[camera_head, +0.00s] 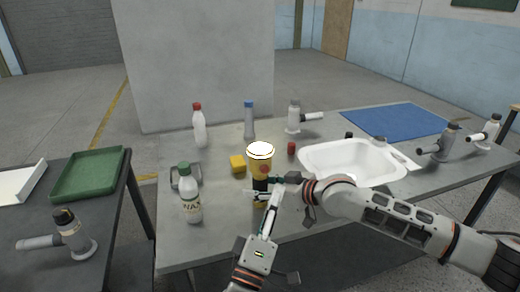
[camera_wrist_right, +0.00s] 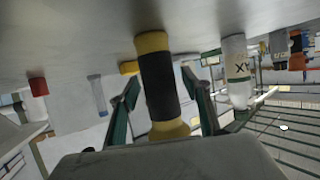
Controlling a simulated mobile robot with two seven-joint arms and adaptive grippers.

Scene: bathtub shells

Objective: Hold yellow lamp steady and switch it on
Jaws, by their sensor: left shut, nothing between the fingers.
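The yellow lamp (camera_head: 260,168) stands upright on the grey table in the head view. It has a white round top, a reddish spot on its yellow head and a black grip. In the right wrist view the black grip (camera_wrist_right: 161,85) stands between the fingers of my right gripper (camera_wrist_right: 161,80), very close to both. Contact on both sides is not clear. My right gripper (camera_head: 275,187) reaches the lamp from the right. My left gripper (camera_head: 274,204) is shut and empty, low in front of the lamp; its tips are partly hidden.
A white basin (camera_head: 350,180) is at the right. Two more bottles (camera_head: 199,130) (camera_head: 249,122) stand behind.

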